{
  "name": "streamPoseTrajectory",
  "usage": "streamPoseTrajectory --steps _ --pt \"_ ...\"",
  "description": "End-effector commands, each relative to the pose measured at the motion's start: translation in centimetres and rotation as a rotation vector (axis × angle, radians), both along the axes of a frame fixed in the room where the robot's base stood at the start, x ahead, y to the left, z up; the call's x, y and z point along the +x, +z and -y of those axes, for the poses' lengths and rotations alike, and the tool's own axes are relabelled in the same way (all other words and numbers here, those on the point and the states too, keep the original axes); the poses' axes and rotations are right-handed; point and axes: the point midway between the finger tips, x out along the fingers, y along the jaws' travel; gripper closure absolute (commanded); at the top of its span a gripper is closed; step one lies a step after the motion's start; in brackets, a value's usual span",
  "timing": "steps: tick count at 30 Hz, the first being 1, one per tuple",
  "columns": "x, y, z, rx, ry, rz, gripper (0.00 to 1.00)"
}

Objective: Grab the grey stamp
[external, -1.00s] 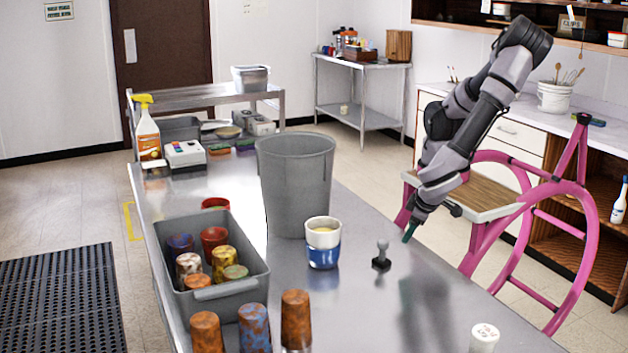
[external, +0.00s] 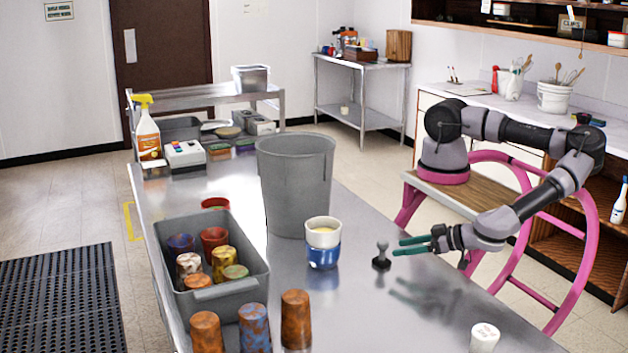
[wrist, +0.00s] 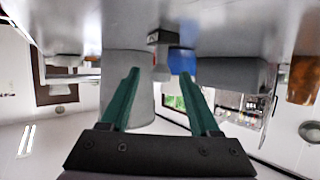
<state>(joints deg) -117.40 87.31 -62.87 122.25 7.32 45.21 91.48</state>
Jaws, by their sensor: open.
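The grey stamp (external: 381,254) stands upright on the steel table, with a dark base and a round-topped handle. My gripper (external: 399,246) is level, just right of the stamp, with its green fingers open and pointing left toward it. In the wrist view, which is upside down, the stamp (wrist: 162,40) appears ahead, roughly centred between the two spread fingertips (wrist: 158,74). Nothing is between the fingers' inner faces that I can see as gripped.
A blue and white cup stack (external: 323,252) stands left of the stamp, and a tall grey bin (external: 296,185) behind it. A grey tub (external: 254,282) holds several cups. A white-topped jar (external: 484,337) is at the front right.

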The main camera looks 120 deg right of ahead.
Motion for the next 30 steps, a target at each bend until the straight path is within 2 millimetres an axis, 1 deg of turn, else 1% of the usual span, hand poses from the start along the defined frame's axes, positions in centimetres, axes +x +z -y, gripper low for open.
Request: streamPoseTrajectory --steps 1,7,15,19,25,26,27,30 --pt "0.4 -0.2 0.5 0.000 -0.002 -0.001 0.37" --pt "1.3 -0.8 1.5 0.000 -0.002 -0.001 0.37" --pt "3.8 -2.3 4.2 -0.001 -0.002 -0.002 0.37" --pt "4.3 -2.6 4.6 0.001 0.000 -0.002 0.37" --pt "4.3 -2.6 4.6 0.001 0.000 -0.002 0.37" --pt "4.3 -2.6 4.6 0.001 0.000 -0.002 0.49" --pt "4.3 -2.6 4.6 0.001 0.000 -0.002 0.64" --pt "4.3 -2.6 4.6 0.001 0.000 -0.002 1.00"
